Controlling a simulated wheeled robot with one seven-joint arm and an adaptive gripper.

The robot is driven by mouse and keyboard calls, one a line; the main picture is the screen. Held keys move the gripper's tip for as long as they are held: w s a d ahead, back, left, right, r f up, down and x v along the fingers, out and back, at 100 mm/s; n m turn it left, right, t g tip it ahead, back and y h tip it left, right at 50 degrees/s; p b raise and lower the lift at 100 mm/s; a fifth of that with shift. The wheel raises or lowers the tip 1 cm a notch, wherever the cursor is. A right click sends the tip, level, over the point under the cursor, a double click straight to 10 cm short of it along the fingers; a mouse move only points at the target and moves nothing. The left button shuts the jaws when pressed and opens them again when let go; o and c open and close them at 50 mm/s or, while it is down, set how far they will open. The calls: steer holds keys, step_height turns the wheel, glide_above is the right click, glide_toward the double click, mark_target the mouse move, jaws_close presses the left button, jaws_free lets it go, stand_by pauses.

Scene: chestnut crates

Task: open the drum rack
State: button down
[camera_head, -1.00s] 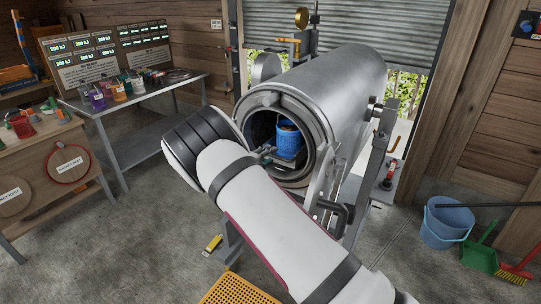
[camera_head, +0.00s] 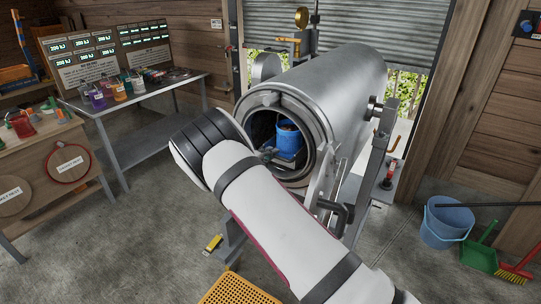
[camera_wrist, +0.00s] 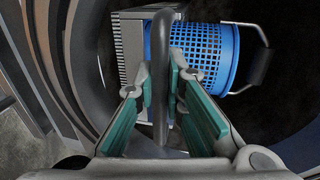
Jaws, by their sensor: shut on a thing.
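The drum (camera_head: 335,85) is a large steel cylinder lying on its side with its round mouth open toward me. Inside it is a grey slotted rack (camera_wrist: 131,45), which carries a blue perforated basket (camera_wrist: 215,50); the basket also shows in the head view (camera_head: 289,138). A grey bar-shaped handle (camera_wrist: 161,115) stands in front of the rack. My gripper (camera_wrist: 162,88) is shut on this handle, with one green-padded finger on each side of it. In the head view my arm hides the lower left of the drum mouth and most of my gripper.
A metal table (camera_head: 146,97) with jars stands at the left, beside a wooden bench (camera_head: 93,162). A yellow perforated crate (camera_head: 240,290) is on the floor below my arm. A blue bucket (camera_head: 447,222), green dustpan and red broom are at the right. The floor at front left is clear.

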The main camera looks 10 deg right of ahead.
steer(key=f+v, duration=0.2)
steer(key=v, duration=0.9)
steer(key=f+p+v, duration=0.1)
steer(key=f+v, duration=0.2)
steer(key=v, duration=0.9)
steer(key=shift+s+a, duration=0.5)
steer(key=shift+a, duration=0.05)
steer(key=c, duration=1.7)
jaws_free()
steer(key=shift+o, duration=0.2)
steer(key=v, duration=1.2)
